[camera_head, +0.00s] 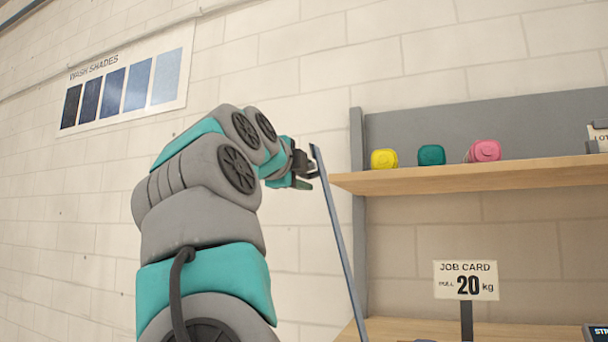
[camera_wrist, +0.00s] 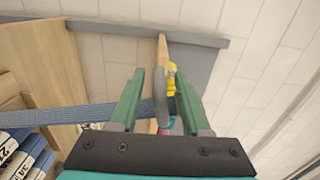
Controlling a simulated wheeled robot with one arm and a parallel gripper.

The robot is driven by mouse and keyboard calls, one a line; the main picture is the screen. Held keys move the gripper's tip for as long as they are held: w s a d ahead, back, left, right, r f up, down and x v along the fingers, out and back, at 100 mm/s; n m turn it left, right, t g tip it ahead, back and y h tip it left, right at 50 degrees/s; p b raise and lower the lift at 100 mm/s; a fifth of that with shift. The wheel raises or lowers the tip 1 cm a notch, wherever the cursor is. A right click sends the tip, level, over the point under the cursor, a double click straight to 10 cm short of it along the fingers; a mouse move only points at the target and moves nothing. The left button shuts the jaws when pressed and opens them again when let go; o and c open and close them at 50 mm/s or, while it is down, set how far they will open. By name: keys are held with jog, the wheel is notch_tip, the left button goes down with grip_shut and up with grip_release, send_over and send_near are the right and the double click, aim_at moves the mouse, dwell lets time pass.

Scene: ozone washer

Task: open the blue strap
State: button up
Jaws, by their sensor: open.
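The blue strap (camera_head: 335,225) shows in the head view as a long, narrow blue-grey band. It slants from beside my gripper (camera_head: 304,168) down past the left end of the shelves. In the wrist view the strap (camera_wrist: 65,115) runs across from the left edge and passes behind my left finger. My gripper (camera_wrist: 159,78) is open, with its two green fingers apart. A rounded grey bar (camera_wrist: 159,90) stands between the fingers; I cannot tell whether it touches them or is joined to the strap. The strap's far end is partly hidden.
A wooden shelf (camera_head: 470,176) to the right carries yellow (camera_head: 384,159), teal (camera_head: 431,155) and pink (camera_head: 485,151) rolled items. A job card sign (camera_head: 466,281) stands below. Blue-and-white numbered items (camera_wrist: 20,152) sit lower left in the wrist view.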

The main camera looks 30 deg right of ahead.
jog(key=b+v, duration=0.2)
jog(key=v, duration=0.5)
jog(key=shift+s+a, duration=0.25)
jog(key=shift+a, duration=0.05)
